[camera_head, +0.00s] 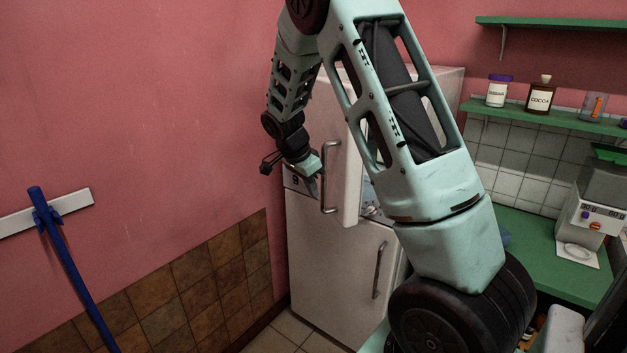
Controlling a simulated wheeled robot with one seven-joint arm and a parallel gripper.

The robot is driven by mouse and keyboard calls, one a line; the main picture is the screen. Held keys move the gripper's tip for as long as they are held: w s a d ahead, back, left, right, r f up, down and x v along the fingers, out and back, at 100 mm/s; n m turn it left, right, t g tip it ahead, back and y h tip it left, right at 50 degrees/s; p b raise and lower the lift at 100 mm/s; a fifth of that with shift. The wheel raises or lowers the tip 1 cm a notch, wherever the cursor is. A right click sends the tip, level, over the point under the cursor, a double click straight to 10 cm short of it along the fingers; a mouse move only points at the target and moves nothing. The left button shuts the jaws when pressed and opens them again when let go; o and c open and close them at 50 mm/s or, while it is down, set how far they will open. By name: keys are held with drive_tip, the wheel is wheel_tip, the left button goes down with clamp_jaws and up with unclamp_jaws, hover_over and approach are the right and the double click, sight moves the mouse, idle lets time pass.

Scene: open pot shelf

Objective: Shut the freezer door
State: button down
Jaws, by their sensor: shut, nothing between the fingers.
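The upper door (347,195) of a white fridge-freezer stands partly open, swung out toward me, with a strip of the interior (369,194) showing to its right. I take this to be the freezer door. It has a vertical metal handle (334,146). My gripper (313,189) is shut and empty, pointing down just left of the handle, in front of the door. I cannot tell whether it touches the door or handle. My arm hides the upper right part of the appliance. The lower door (325,265) looks shut and has its own handle (378,270).
A pink wall (130,110) with brown tiles is on the left, with a blue-handled tool (65,255) on a white rail. To the right are a green counter (535,245), a coffee machine (595,215) and green shelves (560,119) with jars. Some floor shows before the appliance.

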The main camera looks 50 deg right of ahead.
drive_tip(key=shift+s+d, duration=0.1)
drive_tip(key=shift+d, duration=0.15)
drive_tip(key=shift+d, duration=0.1)
